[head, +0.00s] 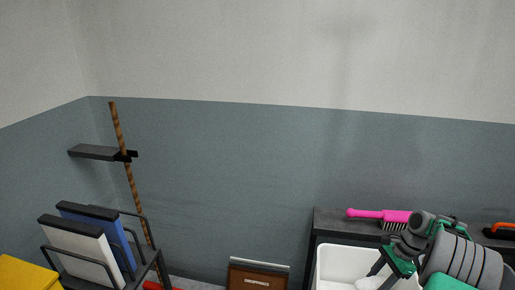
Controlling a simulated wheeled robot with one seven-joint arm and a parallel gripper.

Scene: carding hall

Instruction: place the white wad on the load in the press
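My gripper (376,280) is at the lower right, reaching down over a white open bin (330,262). Its two dark fingers stand apart. A white lump (366,284), which looks like the white wad, shows at the fingertips inside the bin. I cannot tell whether the fingers grip it or are only around or above it. The lower part of the bin and of the lump is cut off by the picture's edge. I cannot make out the press or its load in this view.
A dark shelf (335,222) behind the bin holds a pink brush (378,215) and an orange-handled tool (500,226). A brown labelled box (257,279) stands left of the bin. At left are a rack with blue and white panels (80,250), a leaning pole (130,185) and a yellow object (22,275).

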